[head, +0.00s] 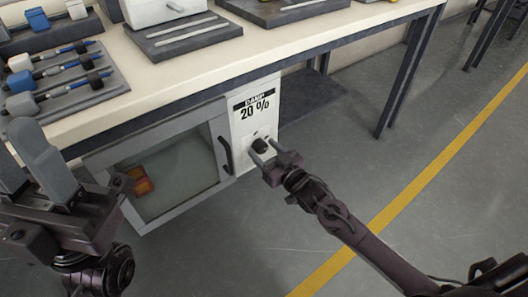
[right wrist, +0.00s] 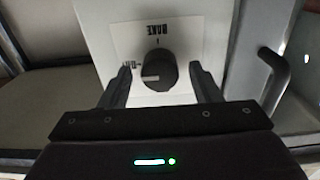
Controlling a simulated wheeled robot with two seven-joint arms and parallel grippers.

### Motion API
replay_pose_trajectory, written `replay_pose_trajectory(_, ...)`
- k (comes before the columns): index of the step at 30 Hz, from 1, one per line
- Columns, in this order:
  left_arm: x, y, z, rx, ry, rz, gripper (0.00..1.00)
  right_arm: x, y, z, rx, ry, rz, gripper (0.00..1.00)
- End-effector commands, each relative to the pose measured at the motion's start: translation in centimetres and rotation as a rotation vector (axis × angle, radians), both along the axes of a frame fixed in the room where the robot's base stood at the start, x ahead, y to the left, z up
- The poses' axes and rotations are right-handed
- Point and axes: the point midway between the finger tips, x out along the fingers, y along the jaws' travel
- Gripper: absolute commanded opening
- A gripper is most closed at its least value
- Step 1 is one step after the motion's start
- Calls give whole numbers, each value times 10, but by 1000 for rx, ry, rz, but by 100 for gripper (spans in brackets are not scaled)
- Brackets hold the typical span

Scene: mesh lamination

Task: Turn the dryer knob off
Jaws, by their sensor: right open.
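The dryer (head: 180,172) is a cabinet under the bench with a glass door and a white control panel (head: 257,108). Its display reads 20 % under a dark header. The round dark knob (right wrist: 160,71) is on the panel below the display. A pale mark on its face points left in the right wrist view, beside small lettering too blurred to read. The upside-down label there seems to say BAKE. My right gripper (head: 264,149) is open, its fingers on either side of the knob; I cannot tell whether they touch it. My left gripper (head: 22,150) is open and empty at the left.
The dryer door has a dark handle (head: 225,155) beside the panel, and an orange item (head: 140,181) shows behind the glass. The bench (head: 190,62) carries trays with blue-handled tools and grey plates. Table legs stand to the right. The floor at right is clear.

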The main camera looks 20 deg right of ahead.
Motion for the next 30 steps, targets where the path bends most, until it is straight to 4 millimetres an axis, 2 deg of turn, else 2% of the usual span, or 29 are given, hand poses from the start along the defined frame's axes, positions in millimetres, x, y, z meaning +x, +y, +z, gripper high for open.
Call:
replay_pose_trajectory(4,0,0,-1,0,-5,1,36,7,3,0,0,0,1,57)
replay_pose_trajectory(12,0,0,-1,0,-5,1,36,8,3,0,0,1,1,56)
replay_pose_trajectory(22,0,0,-1,1,-4,1,36,7,3,0,0,1,1,13)
replay_pose_trajectory(30,0,0,2,1,-4,1,36,7,3,1,-27,-9,0,13)
